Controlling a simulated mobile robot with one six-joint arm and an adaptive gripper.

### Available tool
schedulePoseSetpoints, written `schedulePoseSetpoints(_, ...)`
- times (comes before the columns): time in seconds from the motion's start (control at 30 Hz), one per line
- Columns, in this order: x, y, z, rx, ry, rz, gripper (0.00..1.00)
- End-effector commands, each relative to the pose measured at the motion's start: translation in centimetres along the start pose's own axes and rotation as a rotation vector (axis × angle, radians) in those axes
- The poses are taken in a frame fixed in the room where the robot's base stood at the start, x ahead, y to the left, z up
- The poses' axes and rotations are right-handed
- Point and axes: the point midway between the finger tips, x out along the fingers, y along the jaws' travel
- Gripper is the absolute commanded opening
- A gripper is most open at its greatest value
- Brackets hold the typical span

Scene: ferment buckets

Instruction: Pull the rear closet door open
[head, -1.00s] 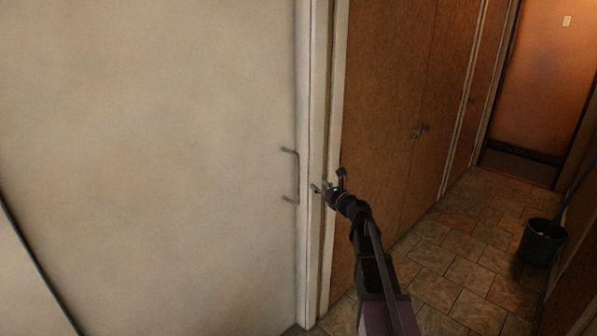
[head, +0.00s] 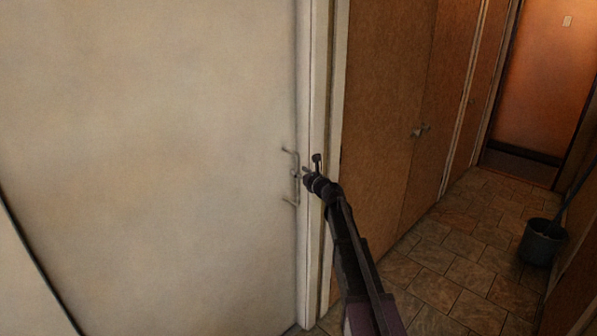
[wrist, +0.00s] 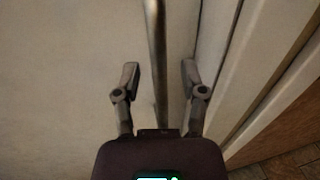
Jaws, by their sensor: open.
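The pale closet door (head: 150,150) fills the left of the head view and looks shut in its white frame (head: 318,100). Its metal bar handle (head: 290,152) stands upright near the door's right edge. My gripper (head: 308,165) is at the handle. In the wrist view the handle bar (wrist: 155,50) runs between the two spread fingers of my gripper (wrist: 160,80), a finger on each side. The fingers are open and not closed on the bar. The bar's lower end is hidden behind the gripper body.
Brown wooden closet doors (head: 385,110) with small handles (head: 420,131) line the wall to the right. A dark bucket (head: 542,241) stands on the tiled floor (head: 465,250) farther right. An orange door (head: 545,90) closes the corridor's end. The tiled floor between is clear.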

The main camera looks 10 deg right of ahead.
Motion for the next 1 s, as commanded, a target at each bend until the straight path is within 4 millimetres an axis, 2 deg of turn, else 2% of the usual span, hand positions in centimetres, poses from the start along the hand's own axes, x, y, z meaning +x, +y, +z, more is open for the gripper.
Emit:
schedulePoseSetpoints(0.2,1.26,-0.06,0.00,0.000,0.000,-0.001,0.54)
schedulePoseSetpoints(0.53,1.32,-0.01,0.00,0.000,0.000,-0.001,0.54)
schedulePoseSetpoints(0.7,1.32,-0.01,0.00,0.000,0.000,-0.001,0.03)
schedulePoseSetpoints(0.73,1.32,0.00,0.00,0.000,0.000,-0.001,0.00)
schedulePoseSetpoints(1.0,1.26,-0.14,0.01,0.000,0.000,-0.002,0.00)
